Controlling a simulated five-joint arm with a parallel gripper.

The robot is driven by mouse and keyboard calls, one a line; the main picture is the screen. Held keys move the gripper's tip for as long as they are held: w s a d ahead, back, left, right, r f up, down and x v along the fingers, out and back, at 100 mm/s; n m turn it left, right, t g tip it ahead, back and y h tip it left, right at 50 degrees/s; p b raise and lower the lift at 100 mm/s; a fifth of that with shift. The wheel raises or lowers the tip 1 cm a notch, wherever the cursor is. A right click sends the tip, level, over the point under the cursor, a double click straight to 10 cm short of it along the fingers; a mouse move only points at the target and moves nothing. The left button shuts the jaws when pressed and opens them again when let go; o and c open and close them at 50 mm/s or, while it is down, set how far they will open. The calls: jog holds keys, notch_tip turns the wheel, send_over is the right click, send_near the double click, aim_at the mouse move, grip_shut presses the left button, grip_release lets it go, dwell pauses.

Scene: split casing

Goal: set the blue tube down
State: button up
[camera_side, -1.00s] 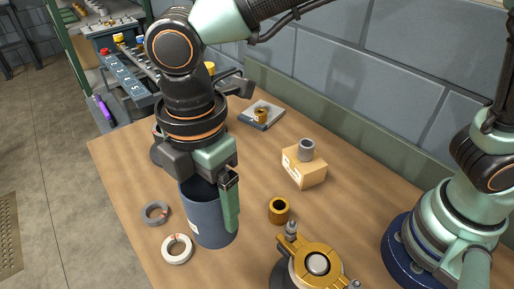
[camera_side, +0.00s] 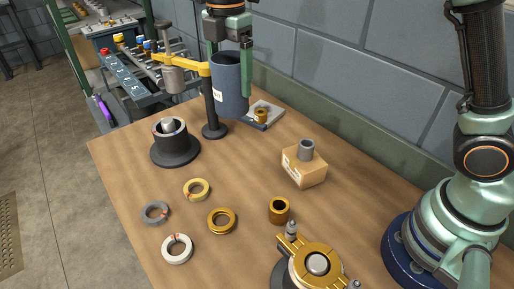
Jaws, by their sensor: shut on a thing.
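The blue tube (camera_side: 230,90) is upright, with a white label on its left side. My gripper (camera_side: 229,58) is shut on its upper part, and a green finger runs down the tube's right side. The tube is at the back of the wooden table (camera_side: 130,165), in front of a grey plate with a brass piece (camera_side: 261,115). I cannot tell whether the tube's bottom clears the surface. A dark post with a round base (camera_side: 214,130) is close to its left; whether they touch is unclear.
A yellow arm (camera_side: 190,63) from the post carries a grey cylinder (camera_side: 174,80). A black round holder (camera_side: 175,145) stands left. Several rings lie at front left, including a white one (camera_side: 177,249). A cardboard box (camera_side: 304,167) and gold-topped fixture (camera_side: 312,262) stand right.

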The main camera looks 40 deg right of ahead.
jog(key=d+f, duration=0.1)
jog(key=f, duration=0.5)
jog(key=w+d+f, duration=0.1)
jog(key=f, duration=0.6)
jog(key=w+d+f, duration=0.1)
jog(key=f, duration=0.6)
jog(key=shift+d, duration=0.3)
jog(key=shift+f, duration=0.2)
jog(key=o, duration=1.2)
jog(key=shift+c, duration=0.2)
jog(key=shift+r, duration=0.1)
